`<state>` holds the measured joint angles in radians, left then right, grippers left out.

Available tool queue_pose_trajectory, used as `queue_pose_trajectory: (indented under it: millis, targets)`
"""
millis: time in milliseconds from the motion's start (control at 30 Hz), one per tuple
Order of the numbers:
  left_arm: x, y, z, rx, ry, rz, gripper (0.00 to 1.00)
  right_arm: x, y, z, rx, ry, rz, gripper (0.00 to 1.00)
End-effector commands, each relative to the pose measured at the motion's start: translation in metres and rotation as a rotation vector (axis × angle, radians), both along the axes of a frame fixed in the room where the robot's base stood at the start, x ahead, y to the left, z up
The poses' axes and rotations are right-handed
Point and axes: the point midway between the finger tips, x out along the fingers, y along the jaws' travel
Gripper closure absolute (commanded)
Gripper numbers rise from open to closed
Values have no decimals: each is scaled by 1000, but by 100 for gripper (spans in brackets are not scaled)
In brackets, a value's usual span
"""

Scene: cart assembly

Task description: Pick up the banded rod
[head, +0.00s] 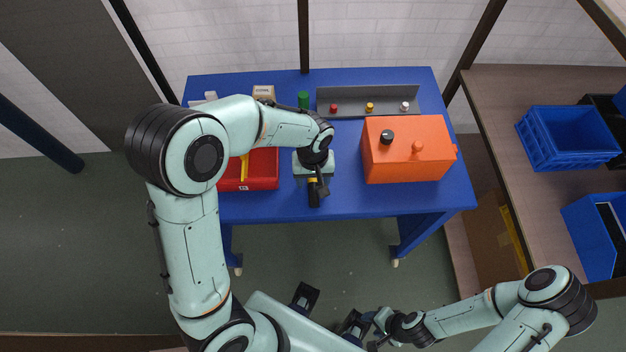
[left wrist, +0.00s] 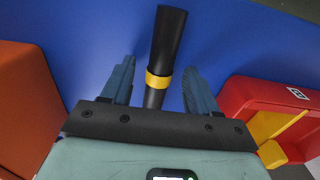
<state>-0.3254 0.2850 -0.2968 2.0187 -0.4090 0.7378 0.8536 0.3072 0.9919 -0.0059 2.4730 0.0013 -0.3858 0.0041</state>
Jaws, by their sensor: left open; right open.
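The banded rod (head: 313,195) is black with a yellow band and lies on the blue table (head: 270,207) near its front edge. In the left wrist view the rod (left wrist: 166,45) runs lengthwise between the fingers of my left gripper (left wrist: 158,85). The fingers are open, with a gap on each side of the rod, and the palm hides its near end. In the head view my left gripper (head: 314,178) is above the rod and partly covers it. My right gripper (head: 378,336) is open, low in the picture and away from the table; its fingers are hard to make out.
A red bin (head: 262,180) with a yellow item is left of the rod, partly behind my left arm. An orange box (head: 410,163) stands to the right. Behind are a grey rack (head: 350,97) with small knobs and a green cylinder (head: 303,99). Blue crates (head: 565,140) sit on a side shelf.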

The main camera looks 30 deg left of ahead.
Motion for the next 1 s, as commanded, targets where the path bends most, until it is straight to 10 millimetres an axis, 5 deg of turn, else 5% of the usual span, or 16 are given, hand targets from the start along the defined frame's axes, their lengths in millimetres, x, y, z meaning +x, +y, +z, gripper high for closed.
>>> queue_pose_trajectory:
  millis: [267, 467, 1000]
  targets:
    - [0, 0, -5, 0, -1, 0, 40, 0, 0, 0, 0, 0, 0, 49]
    - [0, 0, -5, -1, -1, 0, 99, 0, 0, 0, 0, 0, 0, 49]
    - [1, 0, 14, -2, -5, 0, 100, 1, 0, 2, 0, -1, 0, 49]
